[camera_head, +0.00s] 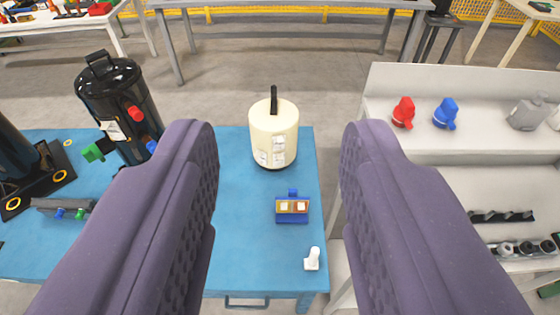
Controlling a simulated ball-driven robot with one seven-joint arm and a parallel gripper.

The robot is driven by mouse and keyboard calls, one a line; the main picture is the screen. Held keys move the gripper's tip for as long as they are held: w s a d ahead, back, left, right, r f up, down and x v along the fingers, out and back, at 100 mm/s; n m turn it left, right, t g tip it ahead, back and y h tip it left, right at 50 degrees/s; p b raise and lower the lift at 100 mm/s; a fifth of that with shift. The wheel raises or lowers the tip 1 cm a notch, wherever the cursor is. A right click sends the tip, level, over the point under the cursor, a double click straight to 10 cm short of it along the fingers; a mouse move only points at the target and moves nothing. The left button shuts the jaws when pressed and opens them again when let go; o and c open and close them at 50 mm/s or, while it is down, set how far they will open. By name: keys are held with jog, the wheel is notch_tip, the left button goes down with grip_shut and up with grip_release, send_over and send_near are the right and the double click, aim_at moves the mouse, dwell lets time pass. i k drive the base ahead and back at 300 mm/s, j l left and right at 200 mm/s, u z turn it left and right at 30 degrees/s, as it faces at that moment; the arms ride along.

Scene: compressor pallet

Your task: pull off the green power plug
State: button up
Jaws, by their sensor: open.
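A green plug (96,151) sticks out at the lower left side of a black cylindrical compressor (108,85), at the left of the blue table. A red plug (136,113) and a partly hidden blue plug (152,146) sit on the same black body. My gripper (279,132) is open, with its two purple fingers spread wide and nothing between them but the view of the table. The green plug lies to the left of both fingers and is apart from them. The left finger hides the lower right of the compressor.
A cream canister (274,135) with a black handle, a small blue box (292,209) and a white fitting (312,259) stand on the blue table (250,245). A grey bar (62,208) lies front left. A white shelf (440,85) at right holds red and blue plugs.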

aim_at(92, 153)
jog(key=l+u, duration=0.25)
jog(key=l, duration=0.4)
jog(key=l+u, duration=0.25)
jog(key=l, duration=0.4)
jog(key=i+j, duration=0.2)
jog(key=j, duration=0.25)
jog(key=i+j+z, duration=0.15)
jog(key=j, duration=0.3)
jog(key=i+j, duration=0.25)
jog(key=j, duration=0.25)
jog(key=i+j+z, duration=0.1)
jog(key=j, duration=0.4)
jog(key=i+j, duration=0.2)
jog(key=j, duration=0.25)
jog(key=i+j+z, duration=0.15)
jog(key=j, duration=0.35)
jog(key=i+j, duration=0.15)
jog(key=j, duration=0.35)
jog(key=i+j+z, duration=0.1)
jog(key=j, duration=0.45)
